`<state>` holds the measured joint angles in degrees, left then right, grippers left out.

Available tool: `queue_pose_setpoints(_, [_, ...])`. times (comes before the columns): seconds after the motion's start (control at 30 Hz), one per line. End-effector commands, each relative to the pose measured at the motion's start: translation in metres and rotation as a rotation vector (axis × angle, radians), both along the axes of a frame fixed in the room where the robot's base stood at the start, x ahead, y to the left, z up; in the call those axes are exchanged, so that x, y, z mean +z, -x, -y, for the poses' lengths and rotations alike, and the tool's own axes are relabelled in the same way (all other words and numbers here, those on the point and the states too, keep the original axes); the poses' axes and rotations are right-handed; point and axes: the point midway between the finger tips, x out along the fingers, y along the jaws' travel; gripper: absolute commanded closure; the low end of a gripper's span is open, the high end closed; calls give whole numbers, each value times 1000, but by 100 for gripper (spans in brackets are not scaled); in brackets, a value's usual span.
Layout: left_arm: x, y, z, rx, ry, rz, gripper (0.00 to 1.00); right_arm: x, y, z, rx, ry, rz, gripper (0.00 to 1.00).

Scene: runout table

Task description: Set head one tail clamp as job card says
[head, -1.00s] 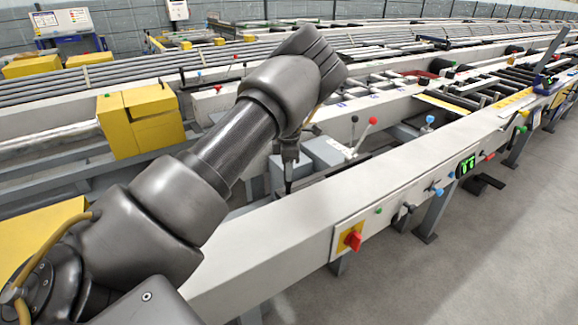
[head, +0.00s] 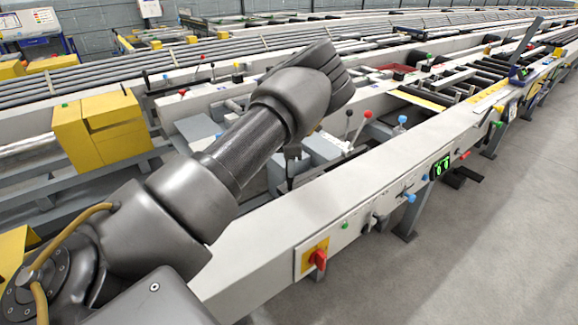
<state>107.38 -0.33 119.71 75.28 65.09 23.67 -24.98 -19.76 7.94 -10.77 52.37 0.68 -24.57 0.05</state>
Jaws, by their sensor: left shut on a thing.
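My left arm crosses the view from the lower left, and its gripper (head: 290,181) points down behind the white front beam. The gripper is shut on a thin dark part that its fingers and the beam largely hide, so I cannot tell what it is. Grey block housings (head: 318,147) stand just right of it. A lever with a red knob (head: 367,114) and one with a black knob (head: 349,113) rise to the right of these. I cannot tell which part is the tail clamp. My right gripper is not in view.
A yellow box (head: 100,129) stands at left. A white board (head: 30,22) is at the far left, its print unreadable. The floor at right is clear.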

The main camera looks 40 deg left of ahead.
Motion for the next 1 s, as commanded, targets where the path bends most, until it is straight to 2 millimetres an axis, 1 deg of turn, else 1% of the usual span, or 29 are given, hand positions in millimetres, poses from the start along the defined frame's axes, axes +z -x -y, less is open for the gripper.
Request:
queue_pose_setpoints(0.03, [-4, 3, 0, 3, 2, -10, 100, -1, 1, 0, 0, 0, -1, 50])
queue_pose_setpoints(0.2, [-4, 5, -2, 6, 3, -10, 100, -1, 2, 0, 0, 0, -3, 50])
queue_pose_setpoints(0.23, [-4, 5, -2, 6, 3, -10, 74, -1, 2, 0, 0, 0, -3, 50])
queue_pose_setpoints(0.4, [-3, 4, -1, 5, 3, -10, 53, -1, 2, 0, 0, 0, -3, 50])
queue_pose_setpoints(0.67, [-3, 3, 0, 2, 2, -10, 53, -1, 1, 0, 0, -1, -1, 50])
queue_pose_setpoints(0.77, [3, 2, 1, 2, 2, -8, 53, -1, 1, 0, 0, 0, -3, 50])
queue_pose_setpoints(0.87, [17, 2, 0, 2, 2, -5, 53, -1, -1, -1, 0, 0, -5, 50])
queue_pose_setpoints(1.0, [45, 2, 0, 1, 3, -5, 53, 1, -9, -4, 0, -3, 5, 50])
